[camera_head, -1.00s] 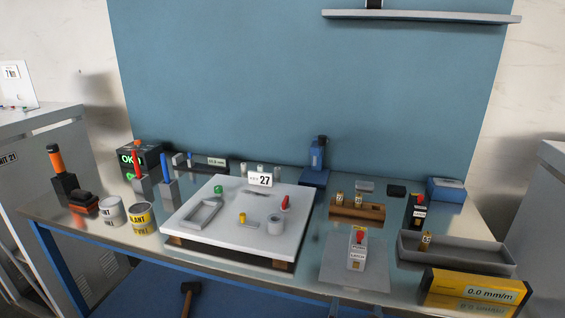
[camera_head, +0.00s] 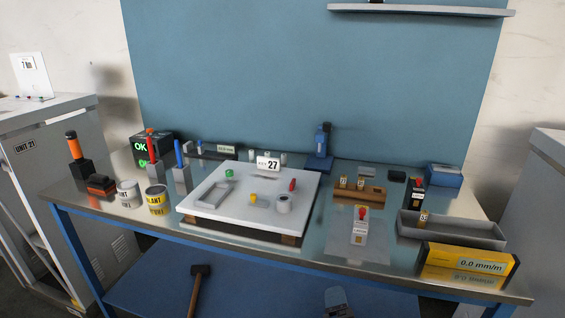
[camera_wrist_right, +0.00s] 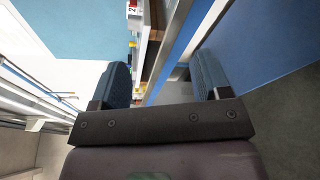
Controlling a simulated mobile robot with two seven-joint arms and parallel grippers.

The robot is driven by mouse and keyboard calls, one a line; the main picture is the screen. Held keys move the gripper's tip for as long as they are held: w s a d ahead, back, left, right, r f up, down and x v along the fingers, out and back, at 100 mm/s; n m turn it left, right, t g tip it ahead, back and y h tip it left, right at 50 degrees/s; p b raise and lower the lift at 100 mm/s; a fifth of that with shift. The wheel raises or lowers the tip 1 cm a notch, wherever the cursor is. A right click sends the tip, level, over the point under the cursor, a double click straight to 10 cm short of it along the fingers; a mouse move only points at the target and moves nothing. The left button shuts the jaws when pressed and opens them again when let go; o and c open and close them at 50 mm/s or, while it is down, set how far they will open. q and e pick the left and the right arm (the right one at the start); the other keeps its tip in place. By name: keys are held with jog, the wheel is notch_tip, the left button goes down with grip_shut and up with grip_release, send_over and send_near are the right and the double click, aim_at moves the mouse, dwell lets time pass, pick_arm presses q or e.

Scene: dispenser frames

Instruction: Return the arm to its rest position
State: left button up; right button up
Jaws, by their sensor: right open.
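My right gripper (camera_wrist_right: 162,62) shows in the right wrist view with its two ribbed blue-grey fingers wide apart. Nothing is held between them. The edge of the workbench and a few small blurred items on it show beyond the fingers. In the head view, a rounded grey-blue shape (camera_head: 337,299) stands at the bottom edge below the bench top; I cannot tell whether it is part of my gripper. No arm of mine shows clearly over the bench. My left gripper is not in view.
A mallet (camera_head: 200,271) is below the top. Cabinets flank the bench, and a shelf (camera_head: 420,11) hangs above.

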jog(key=s+d+f+m+g, duration=0.5)
jog(key=s+d+f+m, duration=1.1)
jog(key=f+m, duration=0.3)
jog(key=shift+s+d+m, duration=0.15)
jog(key=shift+s+m, duration=0.5)
jog(key=shift+m, duration=0.35)
